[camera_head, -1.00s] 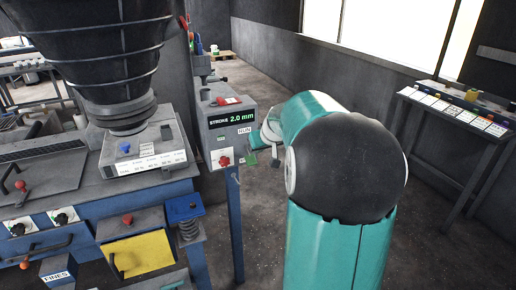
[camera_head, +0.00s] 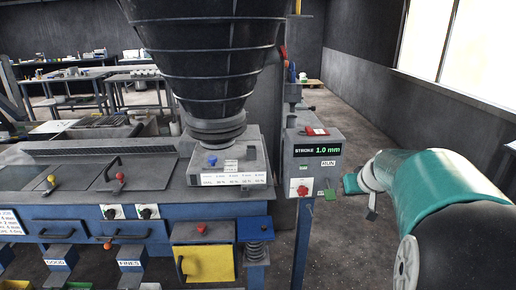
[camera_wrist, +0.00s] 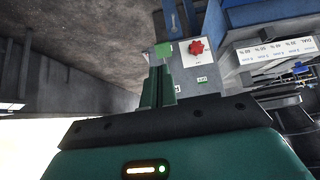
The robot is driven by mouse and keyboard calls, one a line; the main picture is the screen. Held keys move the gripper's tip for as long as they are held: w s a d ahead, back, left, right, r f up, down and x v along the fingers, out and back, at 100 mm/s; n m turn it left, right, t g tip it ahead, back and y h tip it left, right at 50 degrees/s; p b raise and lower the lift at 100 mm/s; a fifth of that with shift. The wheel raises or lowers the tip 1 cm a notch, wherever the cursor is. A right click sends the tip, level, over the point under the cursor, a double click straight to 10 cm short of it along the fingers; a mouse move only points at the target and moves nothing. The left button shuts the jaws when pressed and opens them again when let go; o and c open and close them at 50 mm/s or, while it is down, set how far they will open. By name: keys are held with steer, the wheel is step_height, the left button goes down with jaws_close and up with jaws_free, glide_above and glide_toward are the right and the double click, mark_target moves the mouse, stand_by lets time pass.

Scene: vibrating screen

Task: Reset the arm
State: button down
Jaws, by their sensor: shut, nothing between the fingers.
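My arm (camera_head: 440,185) reaches forward at the right of the head view, beside the control box. In the wrist view my gripper (camera_wrist: 159,72) has its dark green fingers together, with nothing between them. The grey control box (camera_head: 313,150) stands just left of the arm's far end. Its display reads "STROKE 1.0 mm". A red knob (camera_head: 302,190) is on its front; it also shows in the wrist view (camera_wrist: 196,47). A small green square piece (camera_head: 330,194) is beside the box; in the wrist view it appears just beyond the fingertips, and contact cannot be told.
A dark ribbed hopper (camera_head: 205,60) hangs over the blue-framed screen machine (camera_head: 110,230). A yellow panel (camera_head: 207,264) and blue-topped spring (camera_head: 256,230) are at its front. Open floor (camera_head: 370,125) runs back along the right wall. Benches stand at the back left.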

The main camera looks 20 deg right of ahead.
steer(key=s+a+r+n+g+y, duration=0.1)
steer(key=s+a, duration=0.4)
steer(key=a, duration=0.8)
steer(key=s+a+r+n+y, duration=0.15)
steer(key=s+a, duration=0.35)
steer(key=a, duration=0.8)
steer(key=s+a+f+g, duration=0.1)
steer(key=s+a+f, duration=0.1)
steer(key=s+a, duration=0.3)
steer(key=s, duration=0.3)
steer(key=shift+a+f+n, duration=0.25)
steer(key=shift+a+n, duration=0.1)
steer(key=shift+a, duration=0.05)
steer(key=shift+s, duration=0.15)
